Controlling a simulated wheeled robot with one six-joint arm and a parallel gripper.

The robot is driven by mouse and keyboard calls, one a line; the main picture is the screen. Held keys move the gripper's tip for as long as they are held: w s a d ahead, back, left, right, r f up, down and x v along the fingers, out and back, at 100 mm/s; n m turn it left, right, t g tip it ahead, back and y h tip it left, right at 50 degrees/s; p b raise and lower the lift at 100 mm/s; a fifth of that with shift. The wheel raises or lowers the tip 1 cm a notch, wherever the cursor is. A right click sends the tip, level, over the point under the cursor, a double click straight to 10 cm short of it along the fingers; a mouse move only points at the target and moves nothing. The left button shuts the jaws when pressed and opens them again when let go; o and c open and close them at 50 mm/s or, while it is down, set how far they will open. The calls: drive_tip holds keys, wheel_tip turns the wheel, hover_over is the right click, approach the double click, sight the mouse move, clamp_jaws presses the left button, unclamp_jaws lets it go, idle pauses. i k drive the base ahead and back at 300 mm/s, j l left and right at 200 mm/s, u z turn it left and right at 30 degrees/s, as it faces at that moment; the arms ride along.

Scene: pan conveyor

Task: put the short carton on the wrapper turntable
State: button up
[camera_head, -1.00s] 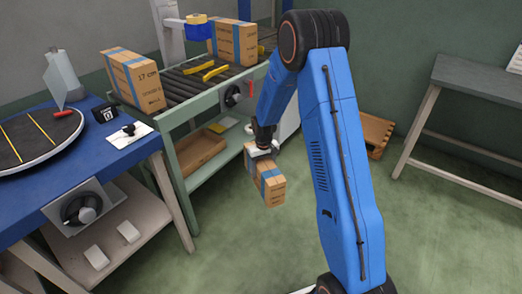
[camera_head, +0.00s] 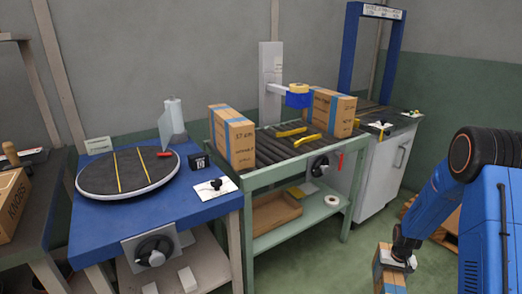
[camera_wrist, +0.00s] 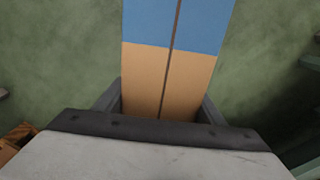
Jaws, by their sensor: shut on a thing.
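My gripper (camera_head: 395,259) is shut on a brown carton (camera_head: 389,277) with a blue band, held in the air at the lower right, over the floor. In the wrist view the carton (camera_wrist: 160,80) sits between both fingers of my gripper (camera_wrist: 160,100), its blue band beyond them. Its label cannot be read, and its lower part is cut off in the head view. The wrapper turntable (camera_head: 105,182) is a round dark disc with yellow lines on a blue table (camera_head: 190,210) at the left, far from my gripper. A red piece (camera_head: 165,154) is at its rim.
A roller conveyor (camera_head: 275,149) between table and gripper bears two taller-looking cartons, one in front (camera_head: 232,138) and one behind (camera_head: 332,112). A film roll (camera_head: 172,118) and a black box (camera_head: 199,161) stand beside the turntable. A white cabinet (camera_head: 385,170) is at the right.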

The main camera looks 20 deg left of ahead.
sight(129, 165)
drive_tip(key=j+z, duration=0.1)
drive_tip(key=z, duration=0.25)
drive_tip(key=k+j+z, duration=0.1)
drive_tip(key=z, duration=0.25)
drive_tip(key=k+z, duration=0.1)
drive_tip(key=z, duration=0.3)
drive_tip(key=k+j, duration=0.2)
drive_tip(key=k, duration=0.2)
drive_tip(key=k+u, duration=0.15)
drive_tip(key=u, duration=0.25)
drive_tip(key=k+j+u, duration=0.1)
drive_tip(key=u, duration=0.35)
drive_tip(key=k+j+u, duration=0.1)
drive_tip(key=u, duration=0.3)
